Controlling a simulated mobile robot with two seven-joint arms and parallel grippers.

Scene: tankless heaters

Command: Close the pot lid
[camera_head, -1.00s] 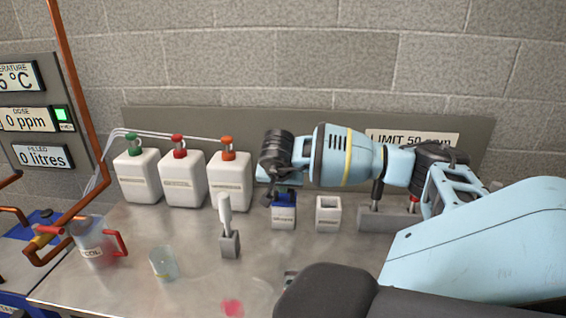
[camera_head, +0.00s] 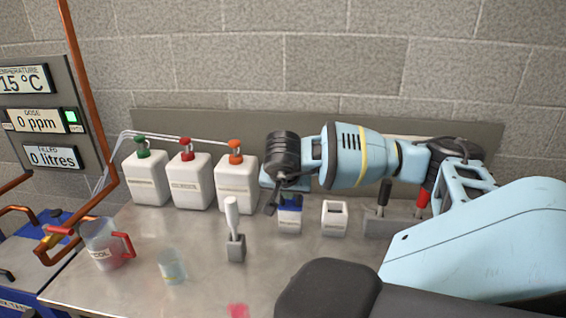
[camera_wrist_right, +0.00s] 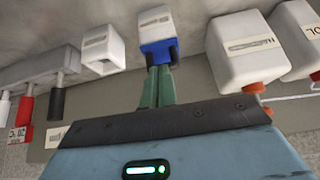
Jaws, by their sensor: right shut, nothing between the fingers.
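A small white pot (camera_head: 289,226) with a blue top (camera_head: 290,203) stands on the steel bench near the back. My right gripper (camera_head: 271,208) is shut and empty, with its fingers pointing down at the pot's left edge in the head view. In the right wrist view the white pot (camera_wrist_right: 155,21) and its blue lid (camera_wrist_right: 159,49) lie straight beyond the two green fingers (camera_wrist_right: 160,72), which are pressed together. The fingertips overlap the blue lid's edge there; I cannot tell whether they touch it. The lid's exact angle is unclear. My left gripper is not in view.
An open white pot (camera_head: 334,220) stands just right of the blue-topped one. White canisters (camera_head: 236,186) stand at the back left, and a white-handled tool in a grey holder (camera_head: 236,248) in front. A beaker (camera_head: 172,268) and red-handled jug (camera_head: 106,246) are at left.

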